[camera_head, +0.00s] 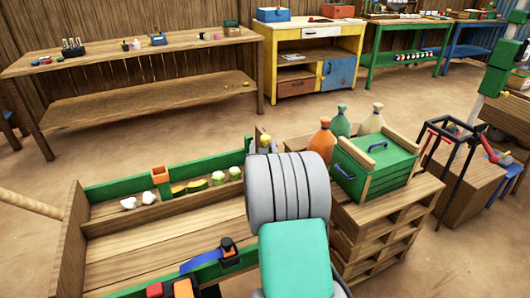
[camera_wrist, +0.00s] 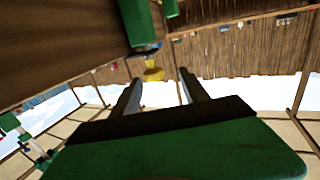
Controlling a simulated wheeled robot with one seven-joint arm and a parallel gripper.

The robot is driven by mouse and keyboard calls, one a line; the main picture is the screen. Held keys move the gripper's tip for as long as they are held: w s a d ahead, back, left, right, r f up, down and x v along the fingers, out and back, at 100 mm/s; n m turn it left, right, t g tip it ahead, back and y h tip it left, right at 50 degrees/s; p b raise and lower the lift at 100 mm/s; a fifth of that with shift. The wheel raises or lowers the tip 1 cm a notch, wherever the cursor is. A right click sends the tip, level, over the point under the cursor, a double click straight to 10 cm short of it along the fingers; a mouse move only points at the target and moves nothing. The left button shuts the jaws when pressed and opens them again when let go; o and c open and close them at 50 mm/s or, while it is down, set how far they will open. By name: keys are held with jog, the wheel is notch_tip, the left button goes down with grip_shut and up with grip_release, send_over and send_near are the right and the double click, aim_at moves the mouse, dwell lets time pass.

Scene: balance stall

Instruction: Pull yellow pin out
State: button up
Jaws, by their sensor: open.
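The yellow pin (camera_wrist: 153,73) shows in the wrist view just beyond my fingertips, roughly between their lines. It sits at the end of a green block (camera_wrist: 138,22) with a dark grey or blue lower part. My gripper (camera_wrist: 159,78) is open, with its two dark fingers apart and nothing held between them. In the head view, my grey and green arm covers the gripper. A small yellow piece (camera_head: 265,141) shows beside the arm at the stall's far rail; I cannot tell if it is the same pin.
The wooden stall (camera_head: 130,245) has green rails, an orange block (camera_head: 160,175) and several small white, yellow and green items. A green crate (camera_head: 375,160) and several bottles (camera_head: 322,140) stand close to the right of my arm. Open floor lies behind.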

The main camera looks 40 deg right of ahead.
aim_at(265, 136)
jog(key=shift+s+d+f+h, duration=0.2)
jog(key=shift+d+h, duration=0.1)
jog(key=shift+d, duration=0.3)
jog(key=shift+w+d+r, duration=0.1)
jog(key=shift+w+d, duration=0.15)
jog(key=x, duration=0.7)
jog(key=shift+w+a+r+b, duration=0.1)
jog(key=shift+b, duration=0.2)
jog(key=shift+c, duration=0.5)
grip_shut()
jog(key=shift+r, duration=0.1)
